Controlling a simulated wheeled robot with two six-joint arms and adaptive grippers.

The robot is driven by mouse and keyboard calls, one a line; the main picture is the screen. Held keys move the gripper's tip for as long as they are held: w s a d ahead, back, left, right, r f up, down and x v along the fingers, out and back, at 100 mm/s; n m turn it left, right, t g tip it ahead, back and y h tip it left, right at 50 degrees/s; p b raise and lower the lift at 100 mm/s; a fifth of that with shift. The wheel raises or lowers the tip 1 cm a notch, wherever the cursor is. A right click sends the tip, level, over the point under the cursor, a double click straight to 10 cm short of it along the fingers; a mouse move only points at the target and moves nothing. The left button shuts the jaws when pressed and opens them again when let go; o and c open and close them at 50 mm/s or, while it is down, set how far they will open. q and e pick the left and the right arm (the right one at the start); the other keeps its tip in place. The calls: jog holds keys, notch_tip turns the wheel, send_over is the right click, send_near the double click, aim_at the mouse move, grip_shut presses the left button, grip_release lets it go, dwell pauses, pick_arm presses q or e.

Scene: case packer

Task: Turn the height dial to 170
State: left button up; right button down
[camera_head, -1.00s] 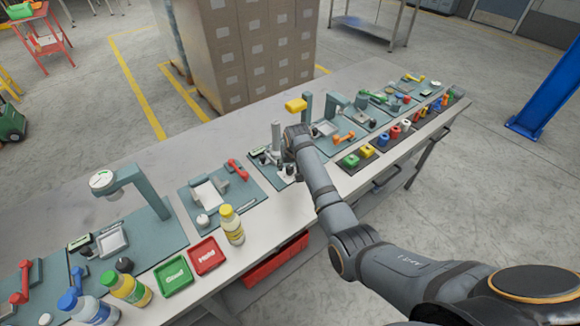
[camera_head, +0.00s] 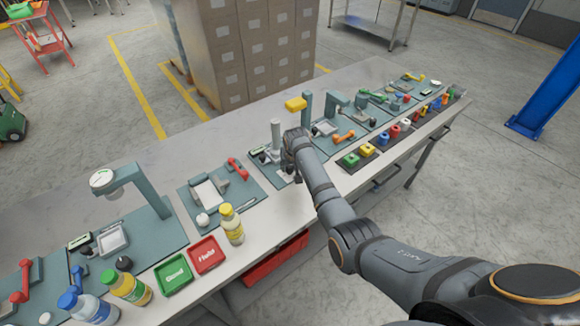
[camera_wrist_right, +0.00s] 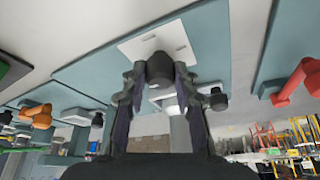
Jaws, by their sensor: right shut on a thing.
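My right gripper (camera_head: 290,174) is over the teal station mat in the middle of the bench, beside an upright pale column (camera_head: 276,136). In the right wrist view, its two fingers (camera_wrist_right: 160,88) are on either side of a dark round knob (camera_wrist_right: 160,68) and shut on it. The knob stands on a white plate (camera_wrist_right: 138,46) on the teal mat. I take it to be the height dial. No scale or number on it can be read. In the head view my gripper hides the knob. My left gripper is not in view.
A red-handled part (camera_head: 237,168) and a yellow bottle (camera_head: 231,226) are to the left. Green (camera_head: 173,275) and red (camera_head: 206,255) trays lie near the front edge. Coloured blocks line the right front.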

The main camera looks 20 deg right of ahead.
jog(key=shift+d+r+n+y+p, duration=0.15)
jog(key=shift+n+y+p, duration=0.35)
jog(key=shift+n, duration=0.4)
jog(key=shift+n+p, duration=0.4)
jog(key=shift+n, duration=0.5)
jog(key=shift+n+y, duration=0.6)
jog(key=shift+n, duration=0.3)
jog(key=n, duration=0.1)
jog(key=n+g+y+b, duration=0.1)
jog(key=shift+w+d+f+n, duration=0.1)
jog(key=shift+f+n, duration=0.15)
jog(key=shift+n, duration=0.15)
jog(key=shift+n+b, duration=0.8)
jog(key=shift+b, duration=0.15)
jog(key=n+g+y+b, duration=0.1)
jog(key=n+b, duration=0.2)
jog(key=b, duration=0.2)
jog(key=n+g+b, duration=0.1)
jog(key=n+b, duration=0.3)
jog(key=b, duration=0.1)
jog(key=shift+w+f+g+y, duration=0.15)
jog(key=shift+w+g+y, duration=0.05)
jog(key=shift+g+y, duration=0.2)
jog(key=shift+r+n+b, duration=0.25)
jog(key=shift+n+b, duration=0.35)
jog(key=shift+b, duration=0.35)
